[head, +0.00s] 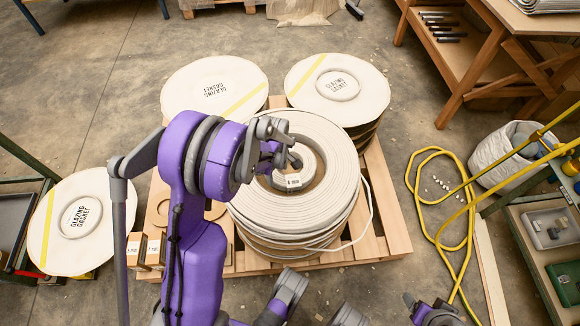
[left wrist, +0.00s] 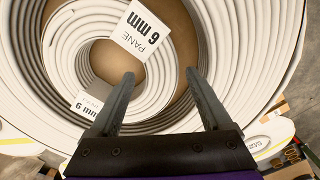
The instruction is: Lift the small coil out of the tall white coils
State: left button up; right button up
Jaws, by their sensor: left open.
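The tall white coils (head: 335,205) stand stacked on a pallet in the middle of the head view. The small coil (head: 310,165) sits inside their round opening, with a "6 mm" label (head: 293,181) on it. It also shows in the left wrist view (left wrist: 158,72), with brown card beside it. My left gripper (head: 280,160) is open above the small coil. In the left wrist view its fingers (left wrist: 160,82) point at the coil's wall, one tip towards the hollow centre and one towards the brown gap. Contact cannot be judged. My right gripper (head: 430,312) is partly visible at the bottom edge.
Flat-topped gasket reels (head: 215,85) stand behind, with another (head: 365,85) at back right and one (head: 80,225) at left. The wooden pallet (head: 375,245) extends around the coils. A yellow hose (head: 465,240) lies on the floor at right, near a white sack (head: 500,150).

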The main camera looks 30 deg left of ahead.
aim_at(278, 177)
pick_arm(q)
notch_tip(278, 177, down, 4)
jog(key=shift+r+b, duration=0.15)
jog(key=shift+b, duration=0.3)
grip_shut()
jog(key=shift+r, duration=0.1)
dwell(0.9)
